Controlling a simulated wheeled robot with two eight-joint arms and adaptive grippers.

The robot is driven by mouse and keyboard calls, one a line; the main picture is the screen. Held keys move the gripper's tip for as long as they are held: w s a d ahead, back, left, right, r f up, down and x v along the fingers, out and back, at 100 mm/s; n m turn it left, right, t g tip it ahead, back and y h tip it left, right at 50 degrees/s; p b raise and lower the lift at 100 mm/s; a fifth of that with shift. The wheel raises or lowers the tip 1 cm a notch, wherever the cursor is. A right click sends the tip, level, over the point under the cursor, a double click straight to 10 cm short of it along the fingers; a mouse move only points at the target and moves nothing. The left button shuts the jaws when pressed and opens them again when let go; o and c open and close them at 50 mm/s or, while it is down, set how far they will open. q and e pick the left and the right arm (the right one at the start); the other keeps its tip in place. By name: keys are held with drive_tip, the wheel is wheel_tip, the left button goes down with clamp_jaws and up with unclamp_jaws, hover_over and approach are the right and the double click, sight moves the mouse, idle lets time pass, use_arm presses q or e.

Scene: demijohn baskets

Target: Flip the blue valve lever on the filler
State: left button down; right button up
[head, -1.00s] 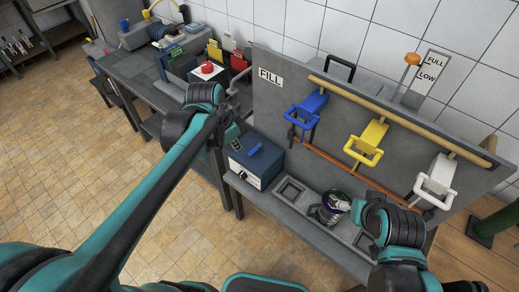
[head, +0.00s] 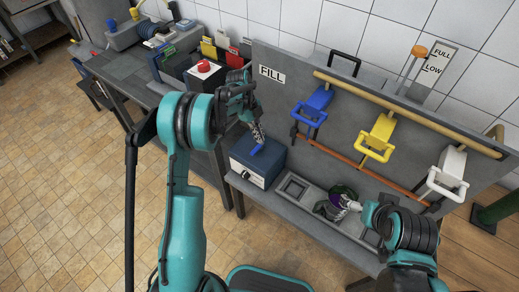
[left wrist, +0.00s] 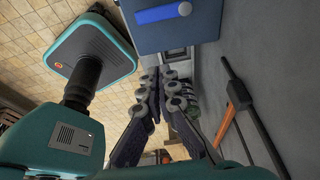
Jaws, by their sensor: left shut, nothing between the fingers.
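The blue valve lever (head: 312,106) is a blue block with a looped handle, mounted on the grey filler panel (head: 283,92) under the FILL sign. My left gripper (head: 258,134) is shut and empty, pointing down just above the blue box, to the left of the blue valve lever and apart from it. Its fingers also show in the left wrist view (left wrist: 163,78), close together.
A yellow valve (head: 378,136) and a white valve (head: 448,172) sit farther right on the panel, below a tan pipe (head: 400,108). A blue box with a blue handle (head: 257,163) stands on the grey bench. A red button box (head: 205,70) is behind left.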

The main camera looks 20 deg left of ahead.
sight(257, 150)
use_arm(q)
drive_tip(key=shift+f, duration=0.15)
drive_tip(key=b+x, duration=0.3)
drive_tip(key=x, duration=0.6)
drive_tip(key=shift+s+d+f, duration=0.15)
drive_tip(key=shift+f, duration=0.2)
drive_tip(key=a, duration=0.1)
drive_tip(key=w+a+b, duration=0.1)
drive_tip(key=a, duration=0.1)
drive_tip(key=shift+w+a+f+b, duration=0.1)
drive_tip(key=shift+a+b, duration=0.05)
drive_tip(key=shift+b, duration=0.15)
drive_tip(key=shift+w+a, duration=0.1)
drive_tip(key=shift+a, duration=0.1)
